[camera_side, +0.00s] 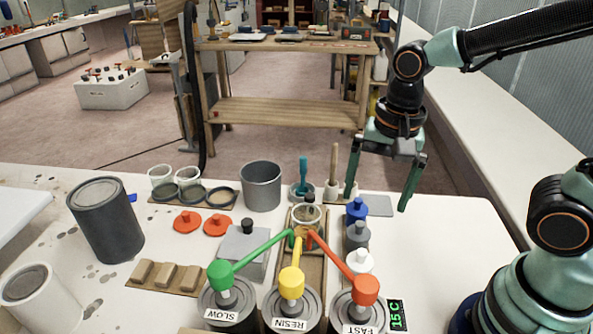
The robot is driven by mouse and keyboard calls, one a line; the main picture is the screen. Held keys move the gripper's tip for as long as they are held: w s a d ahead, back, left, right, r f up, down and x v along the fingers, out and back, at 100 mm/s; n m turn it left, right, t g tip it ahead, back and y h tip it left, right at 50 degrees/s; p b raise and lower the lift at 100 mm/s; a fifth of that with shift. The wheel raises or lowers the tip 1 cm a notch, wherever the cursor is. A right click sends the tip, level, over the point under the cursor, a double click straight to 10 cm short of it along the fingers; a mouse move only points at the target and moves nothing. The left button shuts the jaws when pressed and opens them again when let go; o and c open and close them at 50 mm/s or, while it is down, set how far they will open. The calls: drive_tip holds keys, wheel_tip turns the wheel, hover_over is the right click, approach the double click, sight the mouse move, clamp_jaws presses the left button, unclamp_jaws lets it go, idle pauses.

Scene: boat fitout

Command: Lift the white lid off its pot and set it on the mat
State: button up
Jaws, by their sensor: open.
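The white lid (361,261), with a small knob on top, is the nearest in a row of blue, grey and white knobbed lids right of the centre. The pot under it is mostly hidden, so I cannot see how the lid sits. A flat grey mat (380,208) lies bare behind the row, to the right of the blue lid (357,208). My gripper (378,196) points down with its two green fingers wide apart and nothing between them. In the picture it overlaps the mat and is up and to the right of the white lid; its height is unclear.
The grey lid (357,236) is close behind the white one. A stick stands behind the row. The tabletop (440,235) at right is clear.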

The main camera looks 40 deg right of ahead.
drive_tip(key=a+f+m, duration=0.1)
drive_tip(key=m, duration=0.1)
drive_tip(key=g, duration=0.1)
hover_over(362, 251)
drive_tip(key=shift+m, duration=0.3)
drive_tip(key=f, duration=0.6)
drive_tip(key=shift+s+d+f, duration=0.2)
drive_tip(key=shift+w+a+f, duration=0.1)
drive_tip(key=shift+f, duration=1.45)
drive_tip(key=shift+w+a+f, duration=0.1)
drive_tip(key=shift+f, duration=1.4)
drive_tip(key=c, duration=1.4)
